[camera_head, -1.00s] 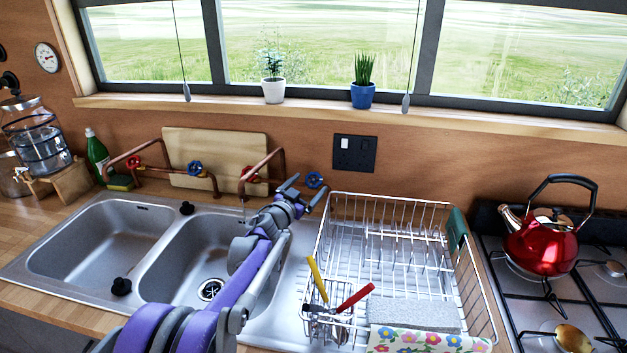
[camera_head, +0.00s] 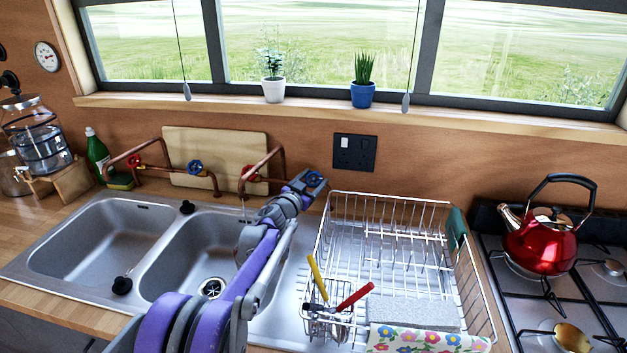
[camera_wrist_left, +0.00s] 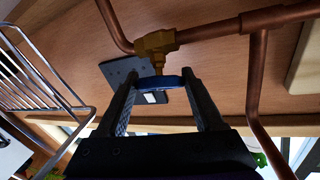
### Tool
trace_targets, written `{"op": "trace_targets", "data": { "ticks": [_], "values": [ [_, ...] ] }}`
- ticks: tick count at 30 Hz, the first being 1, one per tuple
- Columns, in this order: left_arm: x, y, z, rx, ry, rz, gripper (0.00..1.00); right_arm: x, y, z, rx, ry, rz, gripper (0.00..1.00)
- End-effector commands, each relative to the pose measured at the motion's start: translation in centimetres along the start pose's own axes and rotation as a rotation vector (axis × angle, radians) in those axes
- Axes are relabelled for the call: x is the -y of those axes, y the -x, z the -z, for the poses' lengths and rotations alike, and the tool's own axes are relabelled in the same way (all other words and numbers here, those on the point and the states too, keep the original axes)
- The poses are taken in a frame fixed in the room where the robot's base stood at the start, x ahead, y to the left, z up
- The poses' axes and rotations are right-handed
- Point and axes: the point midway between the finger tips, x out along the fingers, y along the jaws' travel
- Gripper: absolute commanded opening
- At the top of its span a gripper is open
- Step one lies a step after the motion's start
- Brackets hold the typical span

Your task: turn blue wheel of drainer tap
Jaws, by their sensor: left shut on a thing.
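The blue wheel (camera_head: 315,179) of the tap beside the drainer sits low against the wall, right of the copper pipes. In the left wrist view the blue wheel (camera_wrist_left: 160,84) hangs from a brass valve (camera_wrist_left: 155,42) on the copper pipe. My left gripper (camera_head: 304,184) reaches over the right sink basin to this wheel. The wrist view shows its two fingers (camera_wrist_left: 160,77) on either side of the wheel, shut on it. The gripper partly hides the wheel and valve in the head view. My right gripper is not in view.
The wire dish drainer (camera_head: 390,198) stands just right of my left gripper. Copper pipes with another blue wheel (camera_head: 195,168) and red wheels run to the left, before a wooden board (camera_head: 180,145). A red kettle (camera_head: 540,240) stands on the stove at right.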

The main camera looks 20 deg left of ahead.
Motion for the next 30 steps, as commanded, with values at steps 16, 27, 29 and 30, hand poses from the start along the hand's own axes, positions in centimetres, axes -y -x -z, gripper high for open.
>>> {"op": "trace_targets", "data": {
  "ticks": [16,27,29,30],
  "values": [
    [0.01,0.02,-0.01,0.000,-0.074,-0.106,0.14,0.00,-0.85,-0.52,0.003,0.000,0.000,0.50],
    [0.01,0.02,-0.01,0.000,-0.074,-0.105,0.99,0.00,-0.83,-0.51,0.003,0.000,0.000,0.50],
    [0.01,0.02,-0.01,0.000,-0.074,-0.104,0.99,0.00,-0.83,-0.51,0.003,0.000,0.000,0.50],
    [0.01,0.02,-0.01,0.000,-0.073,-0.104,0.99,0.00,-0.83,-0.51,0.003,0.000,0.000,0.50]
  ]
}}
